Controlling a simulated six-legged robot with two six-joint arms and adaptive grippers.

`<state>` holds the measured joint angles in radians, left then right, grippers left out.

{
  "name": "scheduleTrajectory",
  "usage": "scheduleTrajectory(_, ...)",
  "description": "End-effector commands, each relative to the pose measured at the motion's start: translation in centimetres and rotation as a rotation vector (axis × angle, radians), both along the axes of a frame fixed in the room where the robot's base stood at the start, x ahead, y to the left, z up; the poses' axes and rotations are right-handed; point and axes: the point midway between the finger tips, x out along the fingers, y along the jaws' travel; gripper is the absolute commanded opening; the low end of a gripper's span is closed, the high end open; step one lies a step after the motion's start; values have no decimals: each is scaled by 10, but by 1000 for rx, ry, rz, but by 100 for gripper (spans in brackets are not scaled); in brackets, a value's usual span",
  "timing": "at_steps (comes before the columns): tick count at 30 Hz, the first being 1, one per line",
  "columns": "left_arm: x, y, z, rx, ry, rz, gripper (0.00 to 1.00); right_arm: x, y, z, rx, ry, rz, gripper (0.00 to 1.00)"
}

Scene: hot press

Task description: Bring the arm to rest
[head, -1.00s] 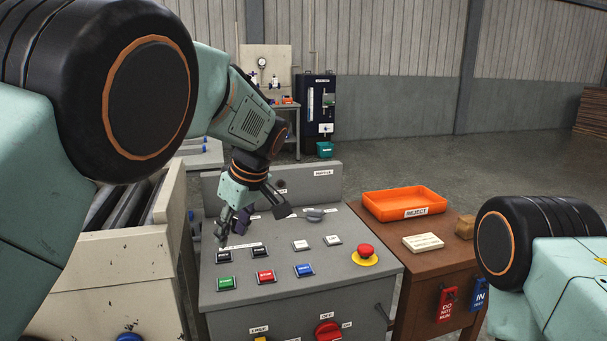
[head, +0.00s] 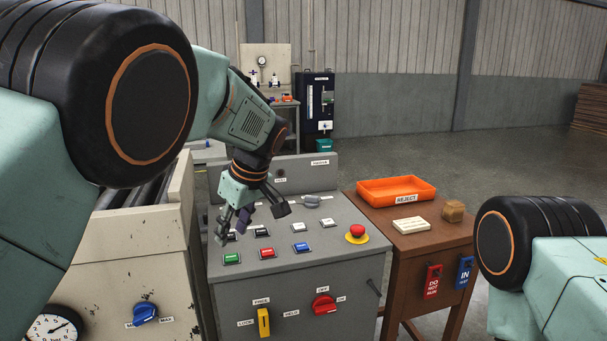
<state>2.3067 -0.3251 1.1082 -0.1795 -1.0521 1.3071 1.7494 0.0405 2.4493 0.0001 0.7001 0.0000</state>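My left gripper (head: 254,210) hangs over the left part of the grey control panel (head: 345,240), fingers pointing down. Its dark fingers stand apart and I see nothing between them. It hides part of the panel's upper left. My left arm comes in from the left and bends down to it. Of my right arm, only a black and teal link shows at the right edge; its gripper is out of view. The panel carries green (head: 232,258), red (head: 267,253) and blue (head: 301,247) buttons, and a red emergency stop (head: 357,232) on yellow.
A yellow lever (head: 263,322) and red knob (head: 323,304) are on the panel front. A roller conveyor (head: 150,225) stands left.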

Motion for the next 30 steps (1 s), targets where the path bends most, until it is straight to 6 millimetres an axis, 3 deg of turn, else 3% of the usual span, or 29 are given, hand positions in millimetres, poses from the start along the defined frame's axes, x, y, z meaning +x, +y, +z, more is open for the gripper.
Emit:
scheduleTrajectory(4, 22, -8, 2, -2, -52, -156, 40, 0, 0, 1, 0, 0, 1, 40)
scheduleTrajectory(11, 38, -14, -18, 4, -107, -374, 40, 0, 0, 1, 0, 0, 0, 40)
scheduleTrajectory(14, 40, -12, -35, 11, -129, -479, 40, 0, 0, 0, 0, 0, 0, 40)
scheduleTrajectory(17, 33, -6, -67, 15, -137, -596, 40, 0, 0, 0, 0, 0, 0, 40)
scheduleTrajectory(23, -14, 17, -157, 23, -131, -815, 40, 0, 0, 0, 0, 0, 1, 40)
scheduleTrajectory(27, -76, 37, -221, 24, -101, -927, 40, 0, 0, -1, 0, 0, 1, 40)
scheduleTrajectory(30, -128, 51, -258, 20, -68, -981, 40, 0, 0, -1, 0, 0, 0, 40)
